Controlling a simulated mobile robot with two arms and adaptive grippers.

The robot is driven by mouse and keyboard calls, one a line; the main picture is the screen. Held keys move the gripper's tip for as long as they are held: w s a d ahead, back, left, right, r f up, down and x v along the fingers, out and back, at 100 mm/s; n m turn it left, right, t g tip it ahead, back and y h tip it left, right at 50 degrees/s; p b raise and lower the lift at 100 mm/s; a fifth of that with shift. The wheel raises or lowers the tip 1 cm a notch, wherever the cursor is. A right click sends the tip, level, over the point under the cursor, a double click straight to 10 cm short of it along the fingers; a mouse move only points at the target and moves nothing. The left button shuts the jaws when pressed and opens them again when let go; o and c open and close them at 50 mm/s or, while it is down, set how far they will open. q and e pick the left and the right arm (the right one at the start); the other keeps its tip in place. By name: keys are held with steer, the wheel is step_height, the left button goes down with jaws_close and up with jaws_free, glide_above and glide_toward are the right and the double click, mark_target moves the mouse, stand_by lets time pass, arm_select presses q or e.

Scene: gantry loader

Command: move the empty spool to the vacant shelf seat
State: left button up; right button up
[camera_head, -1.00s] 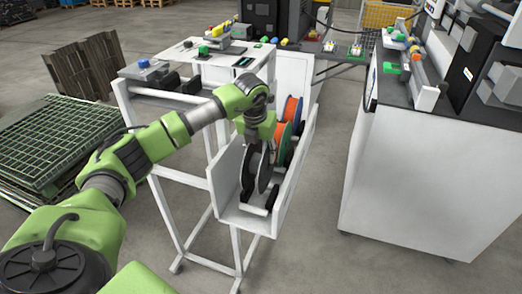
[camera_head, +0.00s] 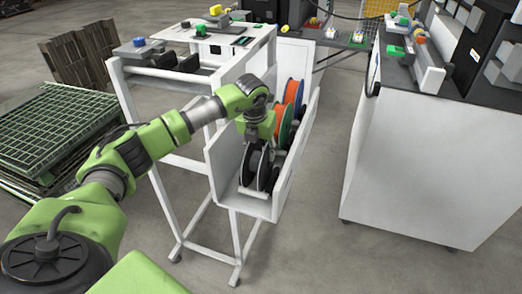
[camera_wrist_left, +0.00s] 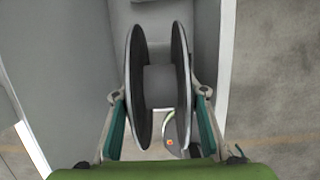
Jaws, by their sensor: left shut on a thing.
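The empty spool (camera_head: 264,170) has dark, pale-rimmed flanges and a bare grey hub. It is upright at the near end of the white shelf trough (camera_head: 225,184). My left gripper (camera_head: 256,150) comes down on it from above. In the left wrist view, the spool (camera_wrist_left: 158,82) sits between the two teal-padded fingers of my left gripper (camera_wrist_left: 160,100), one against each flange, and the gripper is shut on it. Whether its underside touches the trough is hidden. My right gripper is not in view.
Coloured spools, one orange (camera_head: 292,90), stand behind it in the trough. A white-topped table (camera_head: 228,45) adjoins the trough at the back. A white machine cabinet (camera_head: 425,150) stands to the right across open floor. Green grates (camera_head: 50,130) lie at left.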

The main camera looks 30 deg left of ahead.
arm_select(q)
steer(key=shift+r, duration=0.1)
steer(key=o, duration=1.7)
steer(key=shift+s, duration=0.1)
steer(key=v, duration=1.2)
